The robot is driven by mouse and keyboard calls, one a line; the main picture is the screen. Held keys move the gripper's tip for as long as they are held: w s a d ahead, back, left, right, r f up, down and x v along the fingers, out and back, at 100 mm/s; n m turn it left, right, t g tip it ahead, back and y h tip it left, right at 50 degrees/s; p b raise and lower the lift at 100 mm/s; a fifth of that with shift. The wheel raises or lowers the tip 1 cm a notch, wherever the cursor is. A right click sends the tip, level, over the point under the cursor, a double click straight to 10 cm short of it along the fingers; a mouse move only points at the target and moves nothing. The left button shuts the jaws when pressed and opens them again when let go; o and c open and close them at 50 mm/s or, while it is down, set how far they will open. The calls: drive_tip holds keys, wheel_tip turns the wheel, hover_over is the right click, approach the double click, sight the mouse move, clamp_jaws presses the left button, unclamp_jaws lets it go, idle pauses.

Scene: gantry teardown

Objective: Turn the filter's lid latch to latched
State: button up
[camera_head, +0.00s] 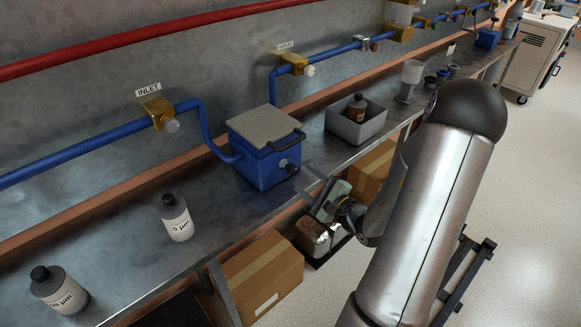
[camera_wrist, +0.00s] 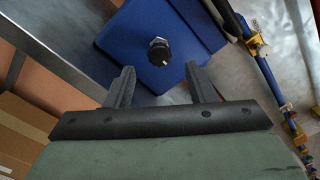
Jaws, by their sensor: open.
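The filter (camera_head: 260,165) is a blue box on the metal bench with a flat grey lid (camera_head: 263,126) and a dark handle at its right edge. The latch (camera_head: 289,167) is a small dark knob on the box's front face. In the wrist view the latch (camera_wrist: 159,51) shows as a black knob with a pale mark, on the blue face. My gripper (camera_head: 318,190) is in front of that face, apart from the latch. In the wrist view my gripper (camera_wrist: 160,80) is open and empty, with the knob beyond and between its two fingers.
A grey bin (camera_head: 356,122) holding a brown bottle stands right of the filter. Blue pipes (camera_head: 90,147) run along the wall behind. Cardboard boxes (camera_head: 262,275) sit below the bench.

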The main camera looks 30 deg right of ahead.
sight(293, 171)
drive_tip(key=x, duration=0.7)
drive_tip(key=shift+w+a+p, duration=0.1)
drive_tip(key=shift+w+p, duration=0.05)
drive_tip(key=shift+p, duration=0.2)
drive_tip(key=c, duration=1)
